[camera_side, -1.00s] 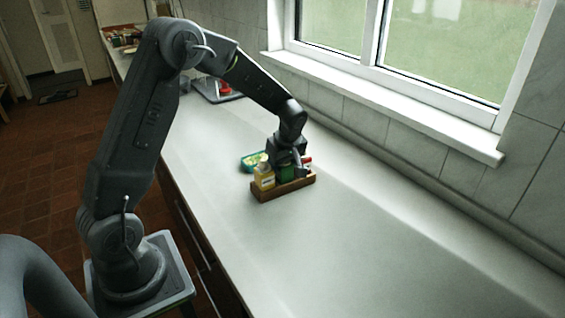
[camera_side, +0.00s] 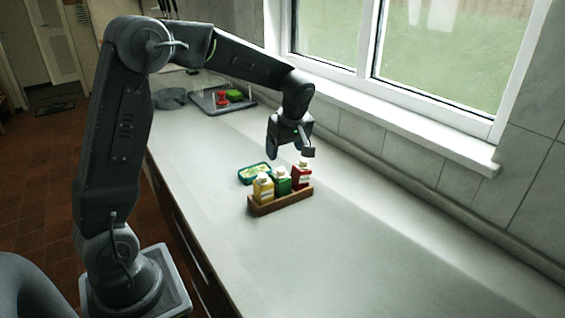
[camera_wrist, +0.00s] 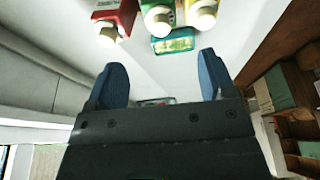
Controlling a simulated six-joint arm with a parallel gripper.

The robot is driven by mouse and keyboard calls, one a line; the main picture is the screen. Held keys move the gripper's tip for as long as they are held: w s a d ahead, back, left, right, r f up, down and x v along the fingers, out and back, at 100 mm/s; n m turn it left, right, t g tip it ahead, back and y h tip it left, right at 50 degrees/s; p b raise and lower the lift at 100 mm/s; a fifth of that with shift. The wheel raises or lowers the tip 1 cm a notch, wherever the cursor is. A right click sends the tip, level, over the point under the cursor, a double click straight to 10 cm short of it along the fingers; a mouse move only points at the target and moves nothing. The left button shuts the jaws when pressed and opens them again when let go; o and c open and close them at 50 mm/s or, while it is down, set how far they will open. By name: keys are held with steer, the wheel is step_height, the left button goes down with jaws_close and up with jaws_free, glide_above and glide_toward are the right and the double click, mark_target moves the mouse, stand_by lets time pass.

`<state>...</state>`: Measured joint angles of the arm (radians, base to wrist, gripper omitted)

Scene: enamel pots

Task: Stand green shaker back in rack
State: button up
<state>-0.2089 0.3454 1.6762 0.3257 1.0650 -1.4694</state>
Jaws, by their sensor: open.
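The green shaker (camera_side: 282,181) stands upright in the middle of the wooden rack (camera_side: 282,204), between a yellow shaker (camera_side: 263,188) and a red shaker (camera_side: 301,176). All three have pale caps. In the wrist view the green shaker (camera_wrist: 157,16) shows at the top edge, with the red shaker (camera_wrist: 114,20) to its left and the yellow shaker (camera_wrist: 202,13) to its right. My gripper (camera_side: 290,154) is open and empty, raised above and behind the rack, apart from the shakers. Its two blue-grey fingers (camera_wrist: 162,82) are spread with nothing between them.
A small teal tray with yellowish contents (camera_side: 254,173) lies just behind the rack; it also shows in the wrist view (camera_wrist: 174,41). A grey tray (camera_side: 222,101) with red and green items sits farther back on the counter. The counter in front is clear.

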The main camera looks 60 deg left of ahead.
steer(key=shift+v, duration=1.4)
steer(key=s+d+r+m+t+h, duration=0.1)
steer(key=s+d+m, duration=0.3)
steer(key=s+m, duration=0.2)
steer(key=s+d+r+m+t+h, duration=0.1)
steer(key=s+d+r+m+t, duration=0.1)
steer(key=s+d+m, duration=0.3)
steer(key=s+d+r+m+t+h, duration=0.1)
steer(key=s+d+m, duration=0.3)
steer(key=s, duration=0.7)
steer(key=m+t, duration=0.1)
steer(key=m, duration=0.1)
steer(key=shift+s+d+r+m, duration=0.25)
steer(key=shift+s+r+m, duration=0.05)
steer(key=shift+s, duration=0.1)
steer(key=shift+o, duration=0.3)
